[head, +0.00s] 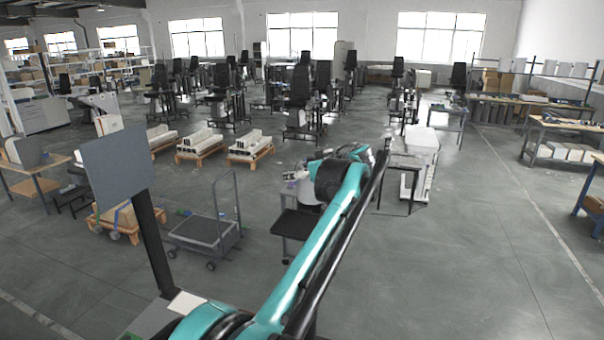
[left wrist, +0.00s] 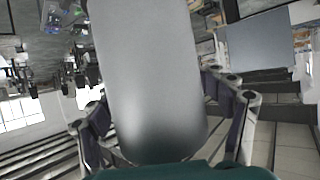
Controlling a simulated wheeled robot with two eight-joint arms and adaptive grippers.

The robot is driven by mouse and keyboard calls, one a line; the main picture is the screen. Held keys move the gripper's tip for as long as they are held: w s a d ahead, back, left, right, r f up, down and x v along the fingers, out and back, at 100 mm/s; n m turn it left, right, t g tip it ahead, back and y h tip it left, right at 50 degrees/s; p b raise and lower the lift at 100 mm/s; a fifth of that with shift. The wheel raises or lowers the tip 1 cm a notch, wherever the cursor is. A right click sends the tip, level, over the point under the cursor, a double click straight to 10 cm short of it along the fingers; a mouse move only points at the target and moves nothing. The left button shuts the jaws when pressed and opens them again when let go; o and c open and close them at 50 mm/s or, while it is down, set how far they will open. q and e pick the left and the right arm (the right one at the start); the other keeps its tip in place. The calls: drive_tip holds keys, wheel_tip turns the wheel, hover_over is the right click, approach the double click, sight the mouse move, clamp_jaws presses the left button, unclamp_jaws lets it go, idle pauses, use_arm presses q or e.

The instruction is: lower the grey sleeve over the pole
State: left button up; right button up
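A smooth light-grey rounded cylinder, the grey sleeve (left wrist: 155,70), fills the middle of the left wrist view. Its rounded end is at the bottom and its other end runs out of the top of the picture. My left gripper (left wrist: 165,112) has one finger on each side of it, with dark pads against its sides; the contact is partly hidden behind it. In the head view my teal left arm reaches up from the bottom, and its gripper and the sleeve cannot be made out clearly. I cannot pick out the pole for certain. My right gripper is not in view.
A grey flat panel on a dark post (head: 115,172) stands at the left. A cart (head: 205,235) and pallets with white parts (head: 250,147) lie beyond it. A pale table (head: 412,145) stands right of the arm. Open floor (head: 470,250) lies to the right.

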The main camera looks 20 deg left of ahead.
use_arm(q)
drive_tip(key=v, duration=1.2)
idle(0.3)
